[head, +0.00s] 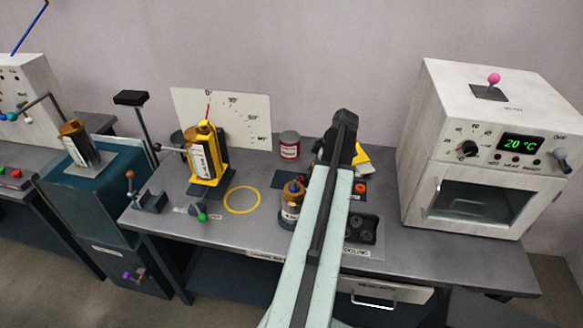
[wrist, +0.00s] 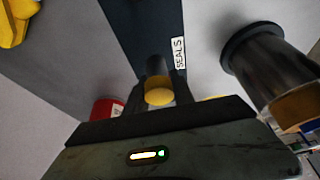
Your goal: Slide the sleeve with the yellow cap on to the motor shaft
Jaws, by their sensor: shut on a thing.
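The sleeve (wrist: 157,66) is a short dark cylinder in the wrist view. Its yellow cap (wrist: 159,92) faces the camera. My gripper (wrist: 158,104) is shut on the sleeve, over the dark blue mat labelled SEALS. In the head view my own arm hides the sleeve and most of the gripper. I cannot tell for sure which part is the motor shaft.
A yellow stand (head: 222,168) holds a copper-topped cylinder. A red can (head: 289,147) stands behind the mat and shows close to my gripper in the wrist view (wrist: 105,107). A white oven (head: 490,150) stands right. The bench inside the yellow ring (head: 242,200) is clear.

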